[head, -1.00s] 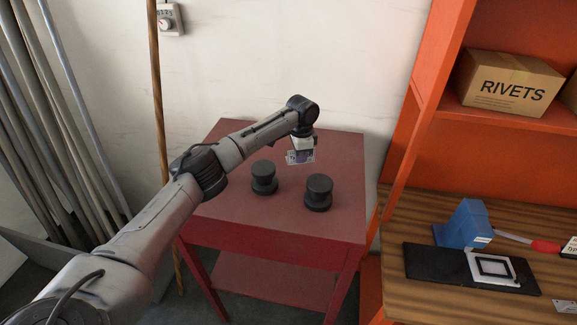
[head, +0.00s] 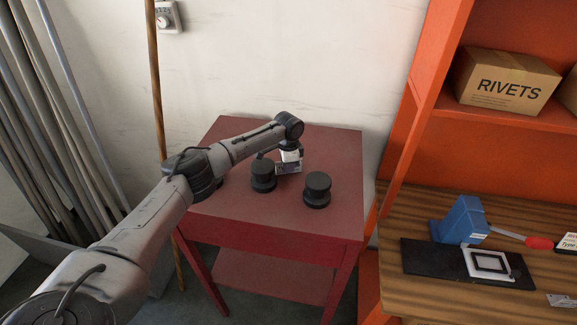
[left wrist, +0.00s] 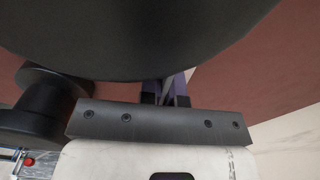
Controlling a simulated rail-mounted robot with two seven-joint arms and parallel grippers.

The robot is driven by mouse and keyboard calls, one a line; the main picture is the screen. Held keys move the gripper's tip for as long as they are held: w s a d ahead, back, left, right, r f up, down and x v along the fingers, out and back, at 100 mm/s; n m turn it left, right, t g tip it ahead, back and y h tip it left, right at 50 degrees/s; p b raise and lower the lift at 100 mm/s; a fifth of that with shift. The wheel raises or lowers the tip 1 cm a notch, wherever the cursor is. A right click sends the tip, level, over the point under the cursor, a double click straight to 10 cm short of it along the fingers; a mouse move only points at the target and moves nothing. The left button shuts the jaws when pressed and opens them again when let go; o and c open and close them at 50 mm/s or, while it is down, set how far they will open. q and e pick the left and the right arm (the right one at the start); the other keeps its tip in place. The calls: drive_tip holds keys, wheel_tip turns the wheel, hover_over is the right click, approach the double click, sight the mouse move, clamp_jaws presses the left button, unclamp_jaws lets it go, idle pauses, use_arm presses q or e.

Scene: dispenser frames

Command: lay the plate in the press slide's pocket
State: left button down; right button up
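My left gripper (head: 289,163) is over the red table, behind and between two black round-topped posts. It appears shut on a small pale plate (head: 281,169), which hangs at its fingertips. In the left wrist view the purplish fingers (left wrist: 166,92) are close together with a thin grey edge between them; a dark disc hides much of them. The press slide (head: 490,263) is a white square with a dark-outlined pocket and pale floor. It lies on a black base (head: 430,258) in front of the blue press (head: 461,219). My right gripper is not in view.
The black posts (head: 263,176) (head: 317,190) stand close to the left gripper on the red table (head: 240,215). An orange shelf upright (head: 408,110) stands between table and wooden bench (head: 400,295). A red-handled lever (head: 538,243) sticks out right of the press.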

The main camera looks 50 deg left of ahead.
use_arm(q)
drive_tip(key=c, duration=1.8)
unclamp_jaws()
drive_tip(key=shift+f, duration=0.15)
drive_tip(key=o, duration=0.5)
drive_tip(key=shift+c, duration=0.2)
drive_tip(key=shift+r, duration=0.6)
wheel_tip(320, 180, up, 10)
drive_tip(key=shift+f+b, duration=0.15)
drive_tip(key=shift+b, duration=0.65)
drive_tip(key=shift+o, duration=0.5)
drive_tip(key=shift+r, duration=0.75)
